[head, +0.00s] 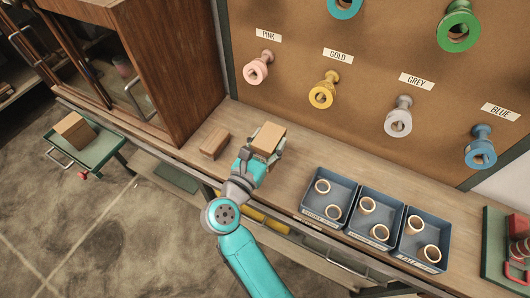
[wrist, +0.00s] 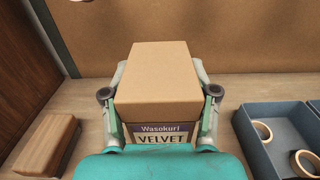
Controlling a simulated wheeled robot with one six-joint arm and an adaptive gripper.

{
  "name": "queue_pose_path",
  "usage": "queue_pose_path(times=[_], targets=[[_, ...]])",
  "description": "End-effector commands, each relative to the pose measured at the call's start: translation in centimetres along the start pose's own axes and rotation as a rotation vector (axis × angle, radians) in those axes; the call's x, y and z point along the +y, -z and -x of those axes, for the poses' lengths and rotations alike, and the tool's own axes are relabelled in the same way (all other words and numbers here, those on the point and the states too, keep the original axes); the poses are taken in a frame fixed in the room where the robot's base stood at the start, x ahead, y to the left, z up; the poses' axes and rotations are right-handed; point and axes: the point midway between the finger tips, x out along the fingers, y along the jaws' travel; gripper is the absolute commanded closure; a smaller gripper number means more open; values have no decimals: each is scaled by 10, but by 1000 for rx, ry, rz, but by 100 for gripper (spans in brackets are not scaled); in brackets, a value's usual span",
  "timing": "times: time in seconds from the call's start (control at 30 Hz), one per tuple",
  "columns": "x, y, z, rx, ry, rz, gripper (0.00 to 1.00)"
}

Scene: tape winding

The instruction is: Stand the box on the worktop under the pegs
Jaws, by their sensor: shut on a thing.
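A tan cardboard box (head: 269,138) is in my gripper (head: 262,156), over or on the wooden worktop (head: 290,152) below the pegboard. In the wrist view the box (wrist: 158,80) sits between the two fingers of my gripper (wrist: 160,105), one on each side. Its near face reads "Wasokuri VELVET". The box looks upright; I cannot tell whether its underside touches the worktop. The pegs hold coloured spools, with a pink spool (head: 256,70) and a yellow spool (head: 322,94) nearest above the box.
A wooden block (head: 214,142) lies left of the box. Blue bins (head: 311,212) with tape rings stand to the right. A wooden cabinet (head: 170,60) closes off the left. Another box (head: 75,129) sits on a green cart (head: 98,151) at far left.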

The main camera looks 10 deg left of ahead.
Motion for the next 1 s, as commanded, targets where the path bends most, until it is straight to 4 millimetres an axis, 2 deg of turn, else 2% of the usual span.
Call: queue_pose_path(times=[0.1,0.27,0.53,0.97,1.0], targets=[[0,18,0,-1,0,3,82],[0,31,0,-1,-1,0,82],[0,62,0,-1,0,1,82],[0,68,0,-2,-1,-1,82],[0,68,0,-2,-1,-1,36]])
